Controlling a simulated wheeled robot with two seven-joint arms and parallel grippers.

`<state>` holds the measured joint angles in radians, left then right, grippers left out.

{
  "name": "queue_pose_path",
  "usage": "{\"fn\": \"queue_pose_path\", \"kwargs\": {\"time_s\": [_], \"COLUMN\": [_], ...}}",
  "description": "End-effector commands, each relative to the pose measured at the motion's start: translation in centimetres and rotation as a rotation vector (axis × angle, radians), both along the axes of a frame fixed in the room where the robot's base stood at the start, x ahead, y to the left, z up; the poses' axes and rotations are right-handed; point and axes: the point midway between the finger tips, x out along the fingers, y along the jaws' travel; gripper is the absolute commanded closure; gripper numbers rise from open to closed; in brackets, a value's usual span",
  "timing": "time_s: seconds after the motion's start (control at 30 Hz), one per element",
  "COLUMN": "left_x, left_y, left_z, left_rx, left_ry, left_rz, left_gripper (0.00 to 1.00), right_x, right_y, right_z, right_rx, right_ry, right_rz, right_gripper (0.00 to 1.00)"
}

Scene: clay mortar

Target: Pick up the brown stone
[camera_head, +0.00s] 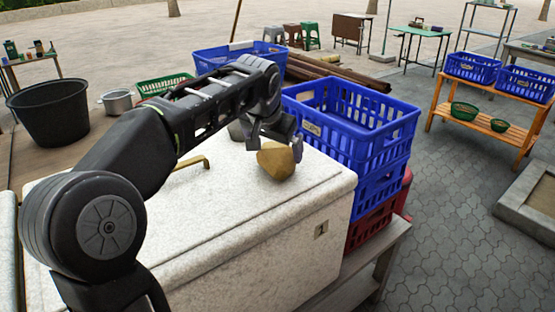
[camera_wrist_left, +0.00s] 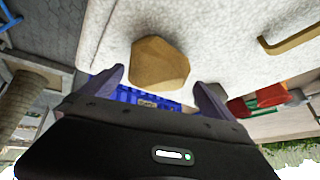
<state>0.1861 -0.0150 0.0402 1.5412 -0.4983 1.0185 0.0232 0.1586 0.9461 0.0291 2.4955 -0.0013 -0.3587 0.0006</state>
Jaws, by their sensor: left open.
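The brown stone (camera_head: 276,161) sits on the right part of the white speckled box's top (camera_head: 230,222), near its back right edge. My left gripper (camera_head: 282,132) is right above and behind the stone in the head view. In the left wrist view the stone (camera_wrist_left: 159,63) lies just beyond and between the two spread fingertips (camera_wrist_left: 158,75), which look apart from it. The left gripper is open and holds nothing. Part of the stone's upper side is hidden by the gripper in the head view. My right gripper is not in view.
A brass-coloured handle (camera_head: 192,162) stands on the box top, left of the stone. A grey lump (camera_head: 236,130) is behind the gripper. Stacked blue crates (camera_head: 365,140) rise close behind and right of the stone. The front of the box top is clear.

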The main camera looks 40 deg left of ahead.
Motion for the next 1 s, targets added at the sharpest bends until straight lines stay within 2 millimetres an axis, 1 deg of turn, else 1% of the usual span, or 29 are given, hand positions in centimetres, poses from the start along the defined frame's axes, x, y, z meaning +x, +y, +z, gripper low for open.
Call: {"fn": "queue_pose_path", "kwargs": {"time_s": [0.23,0.33,0.47,0.6,0.7,1.0], "left_x": [0.0,0.3,1.1,2.1,2.5,2.6], "left_y": [0.0,0.1,0.5,0.9,1.1,1.1], "left_z": [0.0,-0.4,-1.8,-3.6,-4.3,-4.4], "left_rx": [0.000,0.000,-0.001,-0.001,-0.001,0.000], "left_ry": [-0.001,0.000,0.003,0.003,0.002,-0.001], "left_rz": [0.000,0.000,0.000,0.000,0.001,0.000], "left_gripper": [0.00,0.00,0.00,0.00,0.00,0.00], "right_x": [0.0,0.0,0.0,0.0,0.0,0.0], "right_y": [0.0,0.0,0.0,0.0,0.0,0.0], "right_z": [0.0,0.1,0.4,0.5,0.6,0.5], "right_rx": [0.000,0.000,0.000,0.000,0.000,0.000], "right_ry": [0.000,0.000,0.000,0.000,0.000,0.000], "right_rz": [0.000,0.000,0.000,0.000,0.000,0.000], "right_gripper": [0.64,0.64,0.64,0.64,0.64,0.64]}}
